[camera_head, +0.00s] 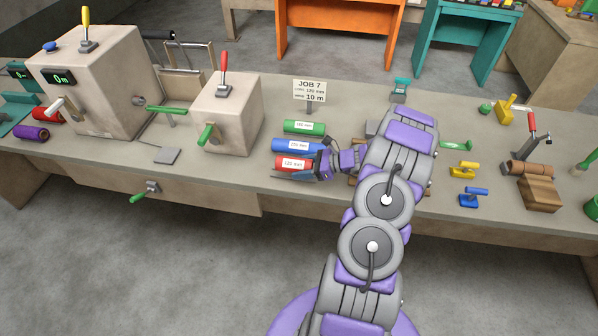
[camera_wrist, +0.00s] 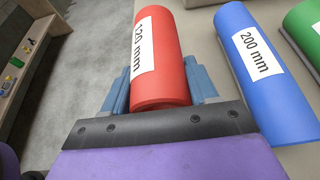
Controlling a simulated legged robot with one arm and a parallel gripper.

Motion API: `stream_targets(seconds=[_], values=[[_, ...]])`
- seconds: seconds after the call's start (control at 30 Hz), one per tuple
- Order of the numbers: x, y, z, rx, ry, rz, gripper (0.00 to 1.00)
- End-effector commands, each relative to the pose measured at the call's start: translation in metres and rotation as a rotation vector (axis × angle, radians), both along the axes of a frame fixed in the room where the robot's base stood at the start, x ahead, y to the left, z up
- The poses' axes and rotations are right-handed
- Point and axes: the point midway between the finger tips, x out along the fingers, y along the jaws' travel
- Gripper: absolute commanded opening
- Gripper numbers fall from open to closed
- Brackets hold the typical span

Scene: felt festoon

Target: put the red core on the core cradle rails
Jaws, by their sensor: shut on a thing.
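The red core (camera_head: 283,163) is a cylinder with a white "120 mm" label, lying on the bench at the front of a row of cores. My gripper (camera_head: 308,172) reaches it from the right. In the wrist view the red core (camera_wrist: 180,45) lies between the two blue-grey fingers of my gripper (camera_wrist: 160,85), which are shut on it near its closer end. I cannot make out for certain which fixture is the core cradle rails; my arm hides part of the bench to the right.
The blue "200 mm" core (camera_head: 284,145) lies just behind, with the green core (camera_head: 292,127) beyond. The "JOB 7" sign (camera_head: 310,91) stands behind them. A beige machine block (camera_head: 239,115) with levers stands left. Yellow (camera_head: 464,170) and blue (camera_head: 473,197) tools lie right.

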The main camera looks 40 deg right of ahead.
Motion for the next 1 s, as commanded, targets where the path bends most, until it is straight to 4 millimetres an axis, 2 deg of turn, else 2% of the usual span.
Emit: stream_targets(seconds=[0.2, 0.3, 0.4, 0.93, 0.97, 1.0], values=[[0.021, 0.001, -0.003, 0.000, -0.001, 0.001, 0.26], [0.017, 0.000, -0.024, 0.004, 0.002, -0.002, 0.26], [0.018, 0.001, -0.031, 0.004, 0.001, -0.002, 0.26], [0.018, 0.001, -0.039, 0.001, 0.000, 0.000, 0.26], [0.018, 0.000, -0.039, 0.001, -0.001, 0.000, 0.60], [0.018, 0.000, -0.038, 0.001, -0.001, 0.000, 0.64]])
